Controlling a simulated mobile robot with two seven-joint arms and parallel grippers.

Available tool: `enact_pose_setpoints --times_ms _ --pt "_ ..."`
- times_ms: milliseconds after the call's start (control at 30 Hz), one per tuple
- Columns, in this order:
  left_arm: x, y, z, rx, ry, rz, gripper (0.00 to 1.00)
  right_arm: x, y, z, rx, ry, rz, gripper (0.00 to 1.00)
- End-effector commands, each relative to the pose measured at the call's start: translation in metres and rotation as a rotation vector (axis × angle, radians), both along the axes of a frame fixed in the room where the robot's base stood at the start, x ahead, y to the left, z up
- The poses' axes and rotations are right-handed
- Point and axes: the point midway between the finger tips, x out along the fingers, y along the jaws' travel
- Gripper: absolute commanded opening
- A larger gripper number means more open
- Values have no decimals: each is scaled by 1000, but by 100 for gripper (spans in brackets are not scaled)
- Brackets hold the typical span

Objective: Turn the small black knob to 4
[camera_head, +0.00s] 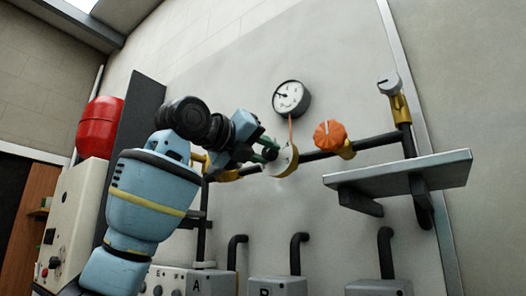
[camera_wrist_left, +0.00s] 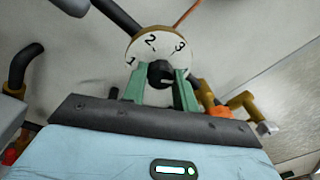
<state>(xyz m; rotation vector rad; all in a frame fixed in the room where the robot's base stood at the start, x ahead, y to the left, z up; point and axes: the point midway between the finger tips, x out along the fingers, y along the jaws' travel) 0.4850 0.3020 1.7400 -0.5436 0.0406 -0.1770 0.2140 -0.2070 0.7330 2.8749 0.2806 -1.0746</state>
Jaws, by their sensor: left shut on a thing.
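The small black knob (camera_wrist_left: 160,74) sits at the centre of a round white dial (camera_wrist_left: 162,45) with a yellowish rim. The numbers 1, 2 and 3 show on the dial; 4 is not visible. The knob's pointer direction is too small to tell. The green fingers of my left gripper (camera_wrist_left: 161,80) are shut on the knob, one on each side. In the head view the dial (camera_head: 283,161) is seen at an angle on the pipe, with my left gripper (camera_head: 268,149) in front and the knob hidden. My right gripper is not in view.
A larger orange knob (camera_head: 330,136) is on the pipe just right of the dial. A round gauge (camera_head: 291,98) is above. A grey shelf (camera_head: 400,172) juts out at right. A red tank (camera_head: 101,127) is at left.

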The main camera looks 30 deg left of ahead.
Motion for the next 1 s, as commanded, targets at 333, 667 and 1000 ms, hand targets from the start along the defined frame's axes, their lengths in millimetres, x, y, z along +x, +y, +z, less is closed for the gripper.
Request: enact_pose_setpoints --times_ms 333,667,1000 --pt "0 0 0 74 -6 0 6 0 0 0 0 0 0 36" --pt "0 0 0 77 -5 -1 6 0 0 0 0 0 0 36" --pt "0 0 0 76 -5 0 50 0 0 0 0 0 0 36"
